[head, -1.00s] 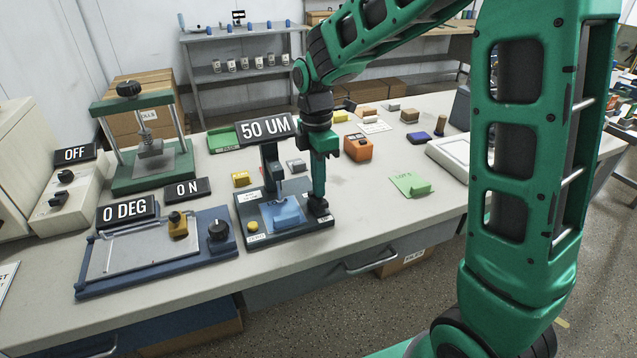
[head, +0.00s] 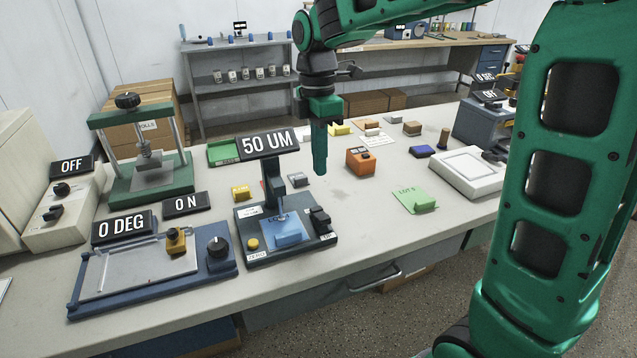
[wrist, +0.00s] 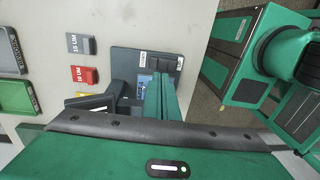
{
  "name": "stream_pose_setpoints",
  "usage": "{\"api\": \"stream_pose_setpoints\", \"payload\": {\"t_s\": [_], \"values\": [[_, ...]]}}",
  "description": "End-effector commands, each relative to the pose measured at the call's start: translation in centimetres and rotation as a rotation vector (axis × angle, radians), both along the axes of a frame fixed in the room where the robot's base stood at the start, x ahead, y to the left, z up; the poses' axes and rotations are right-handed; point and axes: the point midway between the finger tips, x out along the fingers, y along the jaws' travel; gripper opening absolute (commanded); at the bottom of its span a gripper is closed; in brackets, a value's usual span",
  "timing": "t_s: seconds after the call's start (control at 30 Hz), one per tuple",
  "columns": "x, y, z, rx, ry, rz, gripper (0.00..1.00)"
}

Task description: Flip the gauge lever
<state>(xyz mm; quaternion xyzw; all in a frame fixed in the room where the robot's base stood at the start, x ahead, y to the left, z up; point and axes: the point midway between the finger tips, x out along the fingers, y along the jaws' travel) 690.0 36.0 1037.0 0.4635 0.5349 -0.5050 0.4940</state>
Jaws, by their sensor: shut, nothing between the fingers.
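The gauge (head: 290,254) is a dark base with an upright post, a blue piece on a light pad and a yellow button. A "50 UM" sign (head: 267,145) stands over it. Its black lever (head: 320,219) sits at the right side of the base; its exact position is hard to tell. My gripper (head: 320,172) points down, shut and empty, appearing above the lever and apart from it. In the wrist view the closed green fingers (wrist: 163,98) cover part of the gauge base (wrist: 160,60), and the lever cannot be made out there.
Left of the gauge lies a blue coating plate (head: 150,268) with a knob, beside a green press (head: 152,190). Small blocks lie behind, including a yellow one (head: 241,193) and an orange one (head: 360,160). A green note (head: 408,198) lies to the right, with bare bench between.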

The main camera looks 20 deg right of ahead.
Motion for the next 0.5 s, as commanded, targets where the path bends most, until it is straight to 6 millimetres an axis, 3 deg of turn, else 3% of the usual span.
{"api": "stream_pose_setpoints", "payload": {"t_s": [0.2,0.5], "values": [[0.4,0.0,3.0,0.000,-0.003,-0.001,0.00],[0.4,0.0,3.9,0.000,-0.001,-0.001,0.00]]}}
